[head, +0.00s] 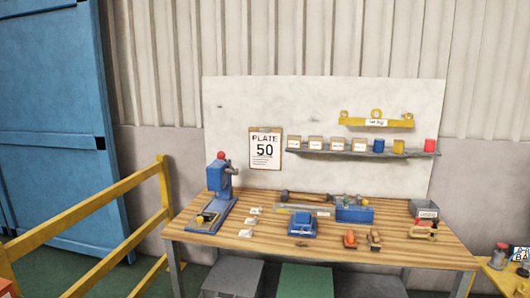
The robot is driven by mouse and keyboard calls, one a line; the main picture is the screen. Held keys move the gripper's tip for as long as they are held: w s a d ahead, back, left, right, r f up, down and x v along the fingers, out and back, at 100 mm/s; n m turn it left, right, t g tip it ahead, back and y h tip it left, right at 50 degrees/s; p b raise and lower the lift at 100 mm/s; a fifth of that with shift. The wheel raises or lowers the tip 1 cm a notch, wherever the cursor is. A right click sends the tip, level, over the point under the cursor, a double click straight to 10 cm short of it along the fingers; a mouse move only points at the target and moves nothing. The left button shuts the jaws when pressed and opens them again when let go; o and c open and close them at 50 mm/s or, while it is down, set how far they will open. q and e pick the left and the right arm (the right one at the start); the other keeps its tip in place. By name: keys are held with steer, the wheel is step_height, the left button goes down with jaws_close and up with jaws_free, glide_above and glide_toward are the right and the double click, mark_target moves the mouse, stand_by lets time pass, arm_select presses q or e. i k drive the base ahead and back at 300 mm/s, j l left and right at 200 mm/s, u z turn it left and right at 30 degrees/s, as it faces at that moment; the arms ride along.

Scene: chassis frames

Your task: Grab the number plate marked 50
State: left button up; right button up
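A clipboard sheet printed "PLATE 50" (265,149) hangs on the pale back panel above the workbench. Several small pale pieces (253,211) lie on the bench top right of the blue press; any marking on them is too small to read. I cannot make out a loose plate marked 50. Neither of my grippers is in view.
The wooden workbench (400,255) holds a blue press (218,190), a blue block (302,224), a blue toolbox (354,212) and a grey bin (424,208). A yellow railing (90,204) stands at left. Grey and green boxes sit under the bench.

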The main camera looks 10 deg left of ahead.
mark_target(251, 219)
steer(key=i+j+u, duration=0.1)
steer(key=i+u, duration=0.15)
steer(key=i, duration=0.15)
steer(key=i+u, duration=0.25)
steer(key=i, duration=0.15)
steer(key=i+l, duration=0.1)
steer(key=i, duration=0.3)
